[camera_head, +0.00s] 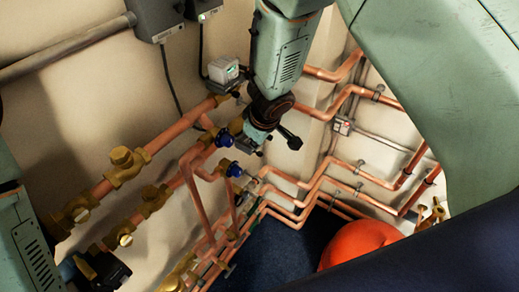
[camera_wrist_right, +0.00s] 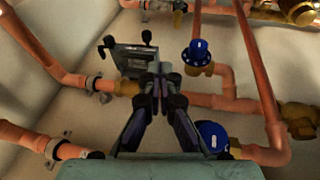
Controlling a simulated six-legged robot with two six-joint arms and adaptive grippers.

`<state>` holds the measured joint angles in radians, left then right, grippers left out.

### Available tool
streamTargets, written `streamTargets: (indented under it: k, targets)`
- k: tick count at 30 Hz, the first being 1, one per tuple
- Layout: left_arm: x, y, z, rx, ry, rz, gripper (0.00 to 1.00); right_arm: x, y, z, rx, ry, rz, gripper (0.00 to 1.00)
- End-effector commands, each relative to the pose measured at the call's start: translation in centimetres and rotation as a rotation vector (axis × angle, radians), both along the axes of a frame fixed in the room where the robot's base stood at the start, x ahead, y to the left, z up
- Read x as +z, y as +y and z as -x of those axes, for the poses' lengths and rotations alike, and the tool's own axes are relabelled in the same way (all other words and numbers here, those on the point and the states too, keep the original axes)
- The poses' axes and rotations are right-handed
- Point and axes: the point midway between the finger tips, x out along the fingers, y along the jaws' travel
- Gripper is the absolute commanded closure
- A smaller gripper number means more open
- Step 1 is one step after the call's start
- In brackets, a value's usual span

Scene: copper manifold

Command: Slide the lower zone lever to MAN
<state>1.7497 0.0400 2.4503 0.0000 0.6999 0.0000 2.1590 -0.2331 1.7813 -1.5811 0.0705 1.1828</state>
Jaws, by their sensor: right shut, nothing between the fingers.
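My right gripper (camera_head: 287,136) reaches down beside the copper pipes in the head view. In the right wrist view its fingers (camera_wrist_right: 160,78) are together and empty, and their tips appear in front of a grey metal valve box (camera_wrist_right: 133,60) with black-knobbed lever parts (camera_wrist_right: 108,42). I cannot tell whether they touch it. The lower valve is largely hidden by my right gripper. The MAN marking is not readable. My left gripper is out of view.
Blue caps (camera_head: 223,138) (camera_wrist_right: 197,52) sit on pipes close to my right gripper. Copper pipes (camera_head: 310,185) and brass valves (camera_head: 124,165) crowd the wall. A red-orange rounded object (camera_head: 358,243) is at the bottom right. Grey boxes (camera_head: 158,17) hang at the top.

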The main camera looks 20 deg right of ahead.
Motion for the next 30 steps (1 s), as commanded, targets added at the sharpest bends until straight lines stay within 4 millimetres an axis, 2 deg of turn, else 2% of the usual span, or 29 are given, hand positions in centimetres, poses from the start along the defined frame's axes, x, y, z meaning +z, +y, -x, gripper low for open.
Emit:
streamTargets:
  k: [7,18,30]
  targets:
    - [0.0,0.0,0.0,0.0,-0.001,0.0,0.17,-4.3,0.1,-1.7,-0.001,0.001,-0.001,1.0]
    - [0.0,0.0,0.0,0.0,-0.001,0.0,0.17,-6.8,-1.4,-2.8,0.0,-0.001,0.0,1.0]
    - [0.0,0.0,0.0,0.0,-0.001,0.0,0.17,-7.1,-1.6,-3.0,0.001,-0.003,0.001,1.0]
